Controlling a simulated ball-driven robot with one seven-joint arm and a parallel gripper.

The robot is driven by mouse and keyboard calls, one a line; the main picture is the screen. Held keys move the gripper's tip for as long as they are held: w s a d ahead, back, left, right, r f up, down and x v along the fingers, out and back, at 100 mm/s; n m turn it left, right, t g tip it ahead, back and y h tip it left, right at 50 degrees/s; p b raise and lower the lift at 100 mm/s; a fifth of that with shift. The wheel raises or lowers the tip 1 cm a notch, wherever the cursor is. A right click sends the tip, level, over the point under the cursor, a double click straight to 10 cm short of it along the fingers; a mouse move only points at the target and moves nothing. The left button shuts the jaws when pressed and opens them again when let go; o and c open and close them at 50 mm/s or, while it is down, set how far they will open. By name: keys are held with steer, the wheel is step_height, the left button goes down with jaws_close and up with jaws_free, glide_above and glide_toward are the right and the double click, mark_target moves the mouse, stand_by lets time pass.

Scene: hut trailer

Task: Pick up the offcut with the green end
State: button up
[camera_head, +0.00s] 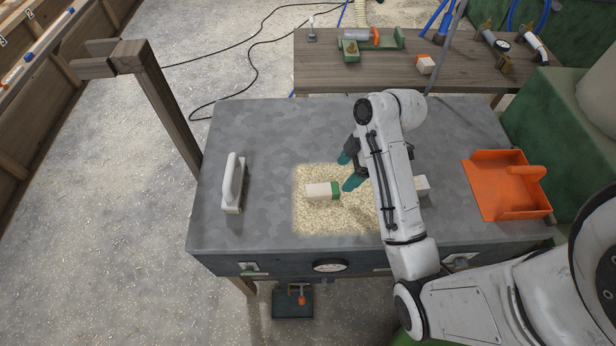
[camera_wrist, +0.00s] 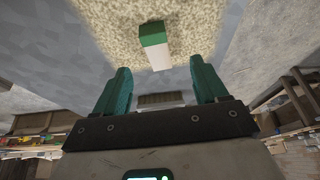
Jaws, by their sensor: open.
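The offcut with the green end (camera_head: 320,191) is a pale block lying on a patch of sawdust on the grey bench top. Its green end points right, towards my gripper (camera_head: 351,166). In the wrist view the offcut (camera_wrist: 155,47) shows beyond the fingers, between their lines, with nothing touching it. My gripper (camera_wrist: 158,85) has two teal fingers spread wide, open and empty. A second pale block (camera_head: 421,186) lies right of my arm, partly hidden by it; its ends cannot be made out fully.
A white-handled brush or float (camera_head: 233,185) stands on the bench's left. An orange dustpan (camera_head: 508,184) lies at the right. A wooden table (camera_head: 370,68) behind holds a green tool and an orange-ended block (camera_head: 427,65). The grey bench top (camera_head: 265,130) is clear behind the sawdust (camera_head: 330,225).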

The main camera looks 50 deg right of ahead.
mark_target(328, 189)
steer(key=x, duration=0.1)
steer(key=b+x, duration=0.2)
steer(key=shift+w+d, duration=0.15)
steer(key=shift+d, duration=0.15)
steer(key=shift+w+a+f, duration=0.15)
steer(key=shift+w+f, duration=0.05)
steer(key=shift+f, duration=0.05)
steer(key=shift+p+x, duration=0.7)
steer(key=shift+x, duration=2.7)
steer(key=shift+w, duration=0.1)
steer(key=shift+r, duration=0.1)
steer(key=shift+c, duration=0.2)
steer(key=c, duration=1)
steer(key=shift+r, duration=0.15)
